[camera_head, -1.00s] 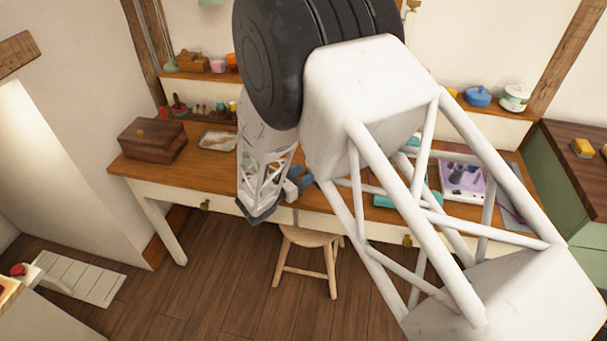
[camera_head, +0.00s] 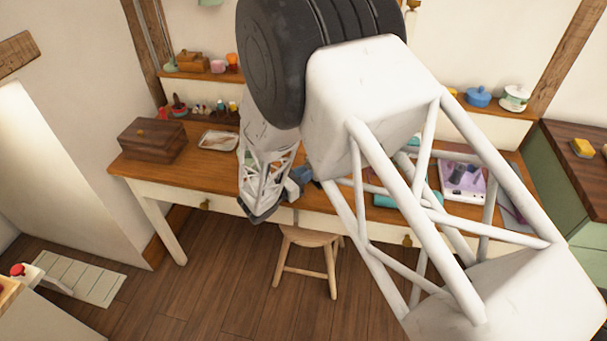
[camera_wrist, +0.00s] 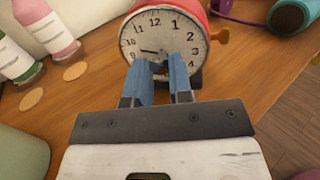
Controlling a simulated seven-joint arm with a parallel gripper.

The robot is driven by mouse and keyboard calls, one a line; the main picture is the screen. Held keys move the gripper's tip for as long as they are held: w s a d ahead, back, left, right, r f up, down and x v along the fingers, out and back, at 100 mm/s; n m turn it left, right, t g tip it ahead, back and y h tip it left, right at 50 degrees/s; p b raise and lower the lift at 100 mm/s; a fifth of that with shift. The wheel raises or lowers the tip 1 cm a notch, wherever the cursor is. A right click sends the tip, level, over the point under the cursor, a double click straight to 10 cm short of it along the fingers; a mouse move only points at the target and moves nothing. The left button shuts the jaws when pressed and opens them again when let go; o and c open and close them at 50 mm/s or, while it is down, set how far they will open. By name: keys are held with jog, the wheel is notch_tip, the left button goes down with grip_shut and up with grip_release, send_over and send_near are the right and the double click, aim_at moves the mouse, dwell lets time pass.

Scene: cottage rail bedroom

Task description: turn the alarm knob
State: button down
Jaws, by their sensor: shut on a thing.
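The red alarm clock (camera_wrist: 200,8) has a white dial (camera_wrist: 165,28) and stands on the wooden desk. It shows at the top of the wrist view; my arm hides it in the head view. The blue fingers of my gripper (camera_wrist: 163,66) reach up to the lower part of the dial, with a narrow gap between them. They are shut on a small part there, which they hide; it appears to be the alarm knob. A brass-coloured knob (camera_wrist: 219,36) sticks out at the clock's right side, apart from the fingers. In the head view my gripper (camera_head: 300,177) is above the desk.
Two bottles, one pink (camera_wrist: 52,32), stand left of the clock, with cork-coloured discs (camera_wrist: 75,71) nearby. A teal cylinder (camera_wrist: 292,15) lies right. In the head view a wooden box (camera_head: 152,140) and a tray (camera_head: 218,140) are on the desk; a stool (camera_head: 308,238) stands below.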

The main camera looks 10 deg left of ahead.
jog(key=shift+m, duration=0.3)
jog(key=shift+m+t+h, duration=0.3)
jog(key=shift+m+h, duration=0.1)
jog(key=shift+m, duration=2.4)
jog(key=c, duration=1)
grip_release()
jog(key=shift+a+f, duration=0.1)
jog(key=shift+v, duration=3.85)
